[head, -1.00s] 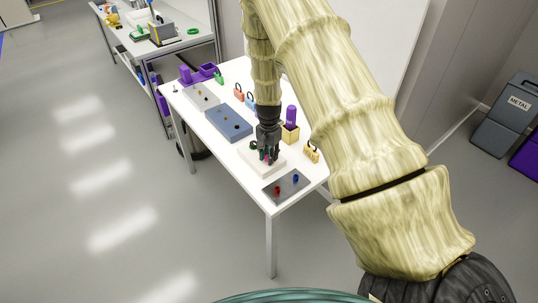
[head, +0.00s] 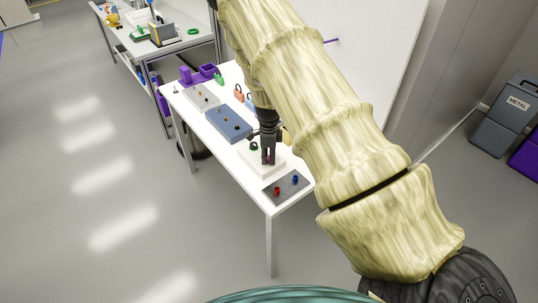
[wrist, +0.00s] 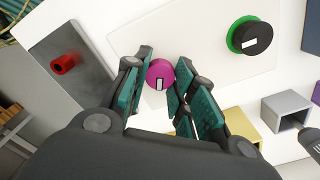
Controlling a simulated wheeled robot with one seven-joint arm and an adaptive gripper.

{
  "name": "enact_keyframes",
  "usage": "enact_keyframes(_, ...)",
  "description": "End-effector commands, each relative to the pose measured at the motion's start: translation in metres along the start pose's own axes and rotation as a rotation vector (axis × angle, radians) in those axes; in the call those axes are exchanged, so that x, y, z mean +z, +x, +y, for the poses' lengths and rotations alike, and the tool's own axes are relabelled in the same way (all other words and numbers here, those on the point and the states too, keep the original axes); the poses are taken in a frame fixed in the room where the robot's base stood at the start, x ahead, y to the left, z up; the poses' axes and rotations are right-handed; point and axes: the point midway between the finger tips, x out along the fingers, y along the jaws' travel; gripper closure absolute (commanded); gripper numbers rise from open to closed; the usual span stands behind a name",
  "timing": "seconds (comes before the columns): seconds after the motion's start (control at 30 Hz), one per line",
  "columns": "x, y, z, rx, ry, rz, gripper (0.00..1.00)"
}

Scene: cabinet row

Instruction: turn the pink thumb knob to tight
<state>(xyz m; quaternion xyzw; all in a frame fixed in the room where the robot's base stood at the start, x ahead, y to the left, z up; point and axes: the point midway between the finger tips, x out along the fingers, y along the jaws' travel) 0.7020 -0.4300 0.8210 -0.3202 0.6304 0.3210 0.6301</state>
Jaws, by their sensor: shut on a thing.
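The pink thumb knob (wrist: 160,74) is round with a white mark on its face. It stands on a white block (head: 257,170), seen also as a white panel in the wrist view (wrist: 205,52). My gripper (head: 268,160) points down at the block, with a finger on each side of the knob. In the wrist view the gripper (wrist: 158,66) is shut on the knob. In the head view the fingers hide most of the knob. No tight or loose label is readable.
A black knob with a green ring (wrist: 250,38) is close by on the white panel. A grey plate (head: 288,190) with a red knob (head: 277,191) and a blue knob (head: 295,180) lies at the near table end. A blue block (head: 228,122) lies farther back.

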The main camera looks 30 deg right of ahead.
Motion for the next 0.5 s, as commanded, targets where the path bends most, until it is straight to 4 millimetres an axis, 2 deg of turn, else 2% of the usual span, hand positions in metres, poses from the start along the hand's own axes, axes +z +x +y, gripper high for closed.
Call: enact_keyframes(0.5,0.0019,-0.004,-0.0037,-0.007,0.488,-0.003,0.98)
